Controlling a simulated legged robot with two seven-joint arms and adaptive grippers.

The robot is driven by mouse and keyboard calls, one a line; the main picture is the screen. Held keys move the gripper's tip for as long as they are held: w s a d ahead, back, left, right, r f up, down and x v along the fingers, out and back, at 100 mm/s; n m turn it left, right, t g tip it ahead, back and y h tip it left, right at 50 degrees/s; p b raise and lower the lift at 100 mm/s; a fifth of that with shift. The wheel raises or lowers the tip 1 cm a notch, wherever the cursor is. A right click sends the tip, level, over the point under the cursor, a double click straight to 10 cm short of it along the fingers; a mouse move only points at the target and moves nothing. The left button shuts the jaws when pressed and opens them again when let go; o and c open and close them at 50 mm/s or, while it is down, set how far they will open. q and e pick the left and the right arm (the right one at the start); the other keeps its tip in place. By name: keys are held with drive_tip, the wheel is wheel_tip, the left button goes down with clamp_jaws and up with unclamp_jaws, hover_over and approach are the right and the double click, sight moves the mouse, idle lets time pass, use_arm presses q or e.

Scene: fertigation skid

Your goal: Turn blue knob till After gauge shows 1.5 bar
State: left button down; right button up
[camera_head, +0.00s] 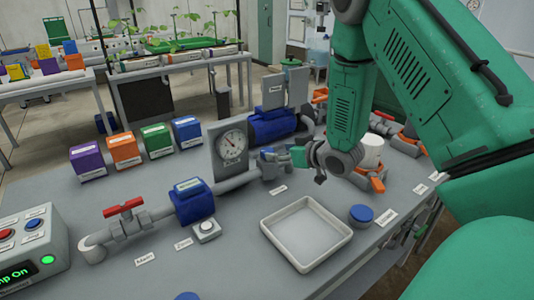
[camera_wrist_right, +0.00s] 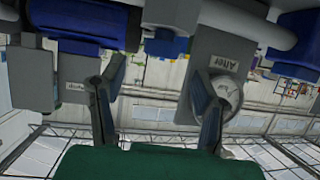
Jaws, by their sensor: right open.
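The After gauge (camera_wrist_right: 228,92) has a white round dial; in the wrist view it appears upside down and partly behind one finger. A dial gauge on a grey panel (camera_head: 233,142) stands behind the pipe in the head view; its reading is too small to tell. My right gripper (camera_head: 277,158) is at the pipe's right end, its fingers apart and nothing held. In the wrist view the blue knob (camera_wrist_right: 165,45) lies ahead of and between the open fingers (camera_wrist_right: 156,108), apart from them. In the head view the knob is mostly hidden by the gripper. My left gripper is out of view.
A red-handled valve (camera_head: 124,208) and blue pipe unit (camera_head: 191,201) are on the left. Coloured boxes (camera_head: 155,140) stand behind. A white tray (camera_head: 306,234) and blue-lidded jar (camera_head: 361,215) sit in front. A control box (camera_head: 32,245) reads "Pump On". A white cup-like container (camera_head: 371,151) stands beside my arm.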

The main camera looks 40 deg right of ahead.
sight(269, 151)
drive_tip(key=x, duration=0.6)
drive_tip(key=shift+w, duration=0.2)
drive_tip(key=shift+c, duration=0.5)
drive_tip(key=c, duration=1.1)
